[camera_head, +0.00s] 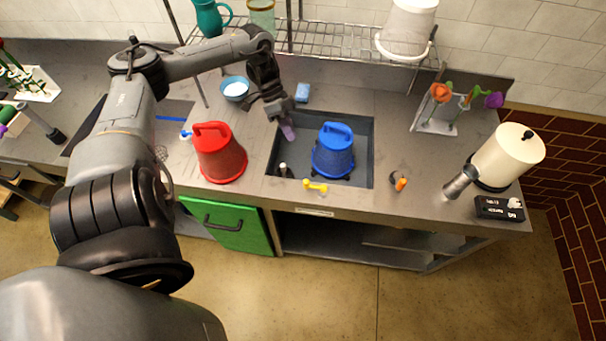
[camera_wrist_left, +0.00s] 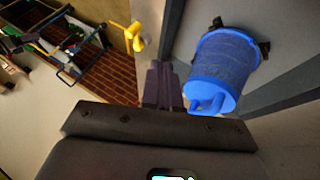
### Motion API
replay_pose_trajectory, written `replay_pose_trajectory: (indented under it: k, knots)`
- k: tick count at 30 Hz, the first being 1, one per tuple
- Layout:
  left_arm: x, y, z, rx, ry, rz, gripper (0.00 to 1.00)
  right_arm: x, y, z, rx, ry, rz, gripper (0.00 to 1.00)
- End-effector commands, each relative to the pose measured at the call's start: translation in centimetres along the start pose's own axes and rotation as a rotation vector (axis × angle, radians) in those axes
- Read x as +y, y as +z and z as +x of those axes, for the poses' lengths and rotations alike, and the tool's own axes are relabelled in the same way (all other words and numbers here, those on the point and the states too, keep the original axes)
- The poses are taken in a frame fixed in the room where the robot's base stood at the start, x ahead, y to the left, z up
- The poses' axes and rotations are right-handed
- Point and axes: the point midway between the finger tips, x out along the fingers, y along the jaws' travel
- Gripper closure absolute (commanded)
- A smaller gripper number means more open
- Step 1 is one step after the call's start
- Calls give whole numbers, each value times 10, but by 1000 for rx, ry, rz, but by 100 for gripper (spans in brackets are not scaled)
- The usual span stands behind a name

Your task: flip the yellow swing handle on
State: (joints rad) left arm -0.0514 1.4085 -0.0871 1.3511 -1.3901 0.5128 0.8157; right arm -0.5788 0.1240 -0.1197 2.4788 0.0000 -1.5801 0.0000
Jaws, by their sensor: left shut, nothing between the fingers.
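The yellow swing handle (camera_head: 315,186) is at the front edge of the sink, below and left of the blue bucket in the head view. It also shows near the top of the left wrist view (camera_wrist_left: 134,36), ahead and to the left of the fingers. My left gripper (camera_head: 287,131) is over the left part of the sink, farther back than the handle and apart from it. Its fingers (camera_wrist_left: 162,86) are shut together and empty. My right gripper is not in either view.
A blue bucket (camera_head: 333,151) stands in the grey sink (camera_head: 364,137), close to the right of my left fingers. A red bucket (camera_head: 220,154) stands left of the sink. A small dark post (camera_head: 283,170) is near the handle. An orange-tipped fitting (camera_head: 400,184) is to the right.

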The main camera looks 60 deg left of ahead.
Motion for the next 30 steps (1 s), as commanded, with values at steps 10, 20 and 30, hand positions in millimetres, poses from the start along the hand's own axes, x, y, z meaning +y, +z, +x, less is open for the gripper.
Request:
replay_pose_trajectory:
  k: [10,20,30]
  knots:
    - [-2,-2,1,7,-3,6,100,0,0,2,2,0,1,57]
    - [-1,-2,13,7,-1,6,100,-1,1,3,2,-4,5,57]
    - [-1,-3,70,10,2,6,100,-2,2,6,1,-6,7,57]
